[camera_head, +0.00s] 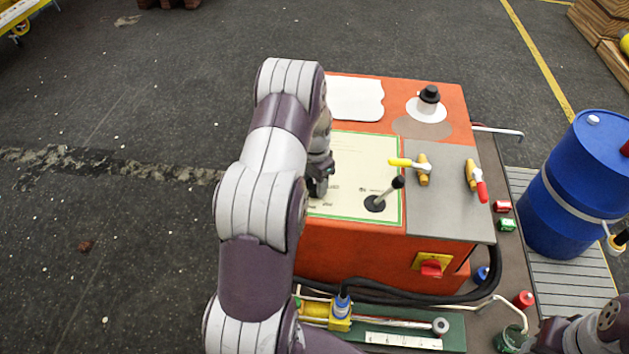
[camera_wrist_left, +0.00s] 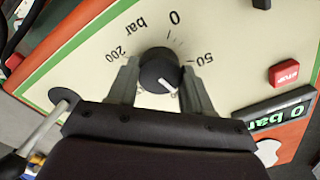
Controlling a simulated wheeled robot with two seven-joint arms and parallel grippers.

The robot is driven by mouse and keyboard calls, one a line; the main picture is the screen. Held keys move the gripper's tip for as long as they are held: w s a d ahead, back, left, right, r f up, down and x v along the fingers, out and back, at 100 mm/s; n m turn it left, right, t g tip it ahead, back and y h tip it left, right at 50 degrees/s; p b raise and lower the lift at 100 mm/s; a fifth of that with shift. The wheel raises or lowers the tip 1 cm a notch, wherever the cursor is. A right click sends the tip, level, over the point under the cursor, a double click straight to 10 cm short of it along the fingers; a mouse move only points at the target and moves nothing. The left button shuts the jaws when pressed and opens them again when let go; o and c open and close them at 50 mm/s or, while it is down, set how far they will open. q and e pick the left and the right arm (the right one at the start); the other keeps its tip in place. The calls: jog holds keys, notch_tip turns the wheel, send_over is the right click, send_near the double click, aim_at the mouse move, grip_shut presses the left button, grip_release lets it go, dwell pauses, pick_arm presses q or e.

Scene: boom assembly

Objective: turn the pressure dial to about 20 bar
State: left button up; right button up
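The pressure dial (camera_wrist_left: 160,72) is a round black knob with a white mark. It sits on a cream panel with a green border. Its scale shows 0 at the top, 50 at the right and 200 at the left in the left wrist view. The white mark points to the lower right, away from the 0. My left gripper (camera_wrist_left: 160,82) has one finger on each side of the knob, with no clear gap. The display (camera_wrist_left: 282,112) reads 0 bar. In the head view my left gripper (camera_head: 319,187) is over the panel, and my arm hides the dial.
The panel tops an orange box (camera_head: 350,247). A black lever (camera_head: 385,195) stands on the panel, and yellow (camera_head: 408,163) and red (camera_head: 481,189) handled valves sit to its right. A red stop button (camera_wrist_left: 284,73) is beside the dial. A blue barrel (camera_head: 568,195) stands at the right.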

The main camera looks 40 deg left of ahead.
pick_arm(q)
jog(key=shift+n, duration=0.5)
jog(key=n+p, duration=0.1)
jog(key=n, duration=0.2)
jog(key=shift+r, duration=0.1)
jog(key=n+p, duration=0.1)
jog(key=n, duration=0.9)
jog(key=shift+w, duration=0.1)
jog(key=n, duration=0.4)
jog(key=shift+n+p, duration=0.3)
jog(key=o, duration=1.1)
jog(key=shift+c, duration=0.2)
